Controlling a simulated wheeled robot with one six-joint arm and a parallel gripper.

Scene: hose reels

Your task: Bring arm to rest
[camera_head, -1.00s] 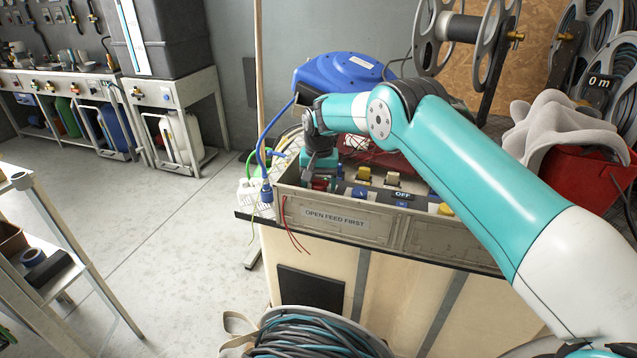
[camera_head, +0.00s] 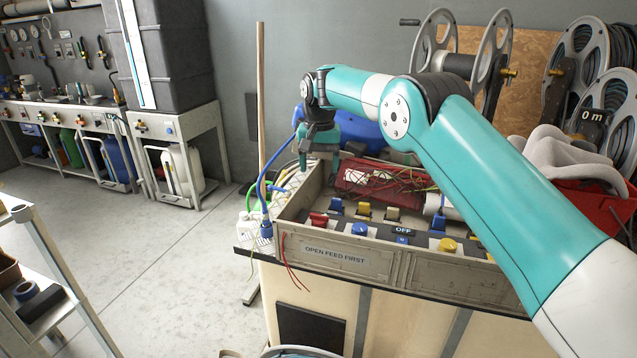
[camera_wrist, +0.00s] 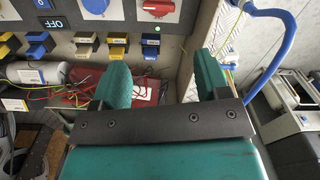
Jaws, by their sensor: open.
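My gripper (camera_head: 320,167) is open and empty, pointing down above the left end of the control box (camera_head: 335,252) on the bench. In the wrist view, its two teal fingers (camera_wrist: 163,80) stand apart with nothing held between them. The box front reads "OPEN FEED FIRST". Several coloured switches and knobs line its panel, among them a blue knob (camera_head: 359,229) and a yellow knob (camera_head: 447,245). A red case with loose wires (camera_head: 400,180) lies behind the switches.
A blue hose reel (camera_head: 365,134) stands behind my gripper. Large grey reels (camera_head: 500,50) and a grey cloth (camera_head: 560,155) over a red bin are at the right. A wooden pole (camera_head: 260,90) stands at the left. The floor left of the bench is clear.

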